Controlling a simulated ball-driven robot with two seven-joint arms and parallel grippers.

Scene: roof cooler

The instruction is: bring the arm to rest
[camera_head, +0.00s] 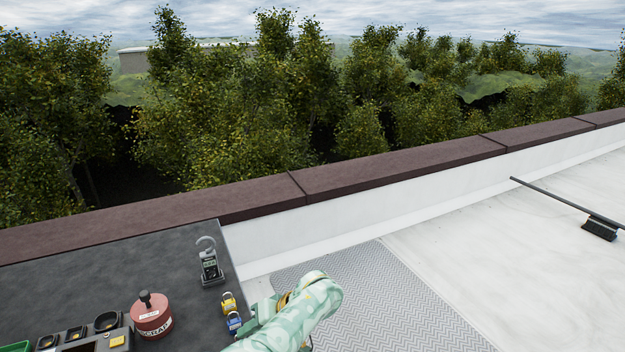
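My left arm, in a pale green and white patterned cover, comes up from the bottom edge of the head view. Part of my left gripper (264,311) shows behind the arm, beside the right edge of the dark worktop (110,262). The arm hides most of it, so I cannot tell whether its fingers are apart or together, or whether they hold anything. My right gripper is not in view.
On the worktop are a red scrap pot (152,316), a clamp-like meter (210,264), and yellow (229,303) and blue (234,322) padlock-like items near the gripper. A grey mat (385,300), a broom (600,228) and a brown-capped parapet (400,170) lie beyond.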

